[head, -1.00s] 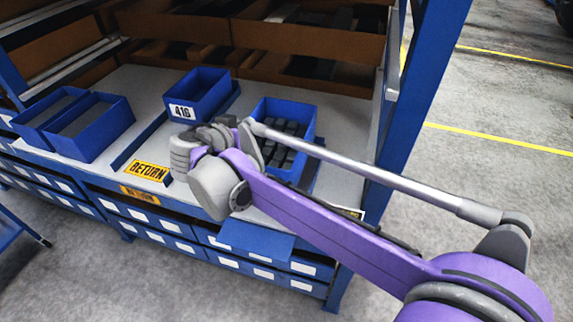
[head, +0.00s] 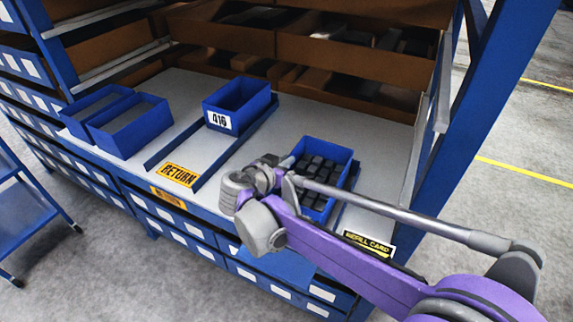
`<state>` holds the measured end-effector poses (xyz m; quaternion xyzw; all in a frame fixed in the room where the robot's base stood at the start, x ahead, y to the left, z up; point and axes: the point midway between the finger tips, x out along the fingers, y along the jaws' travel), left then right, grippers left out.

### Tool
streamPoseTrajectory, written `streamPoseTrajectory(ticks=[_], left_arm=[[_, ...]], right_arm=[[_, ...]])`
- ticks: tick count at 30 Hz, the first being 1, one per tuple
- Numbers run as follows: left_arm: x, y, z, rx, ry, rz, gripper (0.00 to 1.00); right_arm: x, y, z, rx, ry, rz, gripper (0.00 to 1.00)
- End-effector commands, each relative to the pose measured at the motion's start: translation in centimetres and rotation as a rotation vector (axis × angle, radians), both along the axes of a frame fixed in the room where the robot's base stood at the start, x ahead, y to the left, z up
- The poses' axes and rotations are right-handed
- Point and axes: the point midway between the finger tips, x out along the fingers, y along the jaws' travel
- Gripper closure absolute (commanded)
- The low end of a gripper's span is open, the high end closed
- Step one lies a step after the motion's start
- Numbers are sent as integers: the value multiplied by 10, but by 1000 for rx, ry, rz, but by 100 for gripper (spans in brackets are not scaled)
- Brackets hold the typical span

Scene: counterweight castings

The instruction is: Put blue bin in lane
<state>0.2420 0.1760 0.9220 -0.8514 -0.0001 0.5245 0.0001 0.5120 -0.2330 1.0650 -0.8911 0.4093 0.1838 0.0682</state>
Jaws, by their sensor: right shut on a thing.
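A blue bin (head: 341,158) holding several dark castings stands at the right part of the shelf counter. My right gripper (head: 268,177) is at the bin's left side, shut on it; the fingertips and the grip point are partly hidden by the wrist. A blue rail (head: 351,178) shows along the bin's right side. Whether the bin rests on the counter or hangs just above it I cannot tell. To the left, a lane with blue rails (head: 232,152) has a yellow RETURN label (head: 180,175) at its front. My left gripper is not in view.
A blue bin with a white number label (head: 238,98) stands at the back of the RETURN lane. Two more blue bins (head: 128,140) stand at the left. A REFILL CARD label (head: 369,243) is at the front right. A blue upright (head: 480,120) bounds the right side.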

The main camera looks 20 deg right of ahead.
Motion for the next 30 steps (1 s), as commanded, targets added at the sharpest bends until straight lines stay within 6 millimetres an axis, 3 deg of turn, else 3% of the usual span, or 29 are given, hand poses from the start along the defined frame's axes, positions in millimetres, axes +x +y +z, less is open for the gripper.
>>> streamPoseTrajectory(ticks=[11,15,17,26,30], left_arm=[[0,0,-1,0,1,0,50],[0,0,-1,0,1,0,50],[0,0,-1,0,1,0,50],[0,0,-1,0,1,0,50],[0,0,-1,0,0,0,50]], right_arm=[[0,0,-8,-3,0,0,100],[0,0,-9,0,0,0,73],[0,0,-9,0,0,0,65],[-1,1,-8,0,0,1,65],[-8,11,-3,0,0,3,65]])
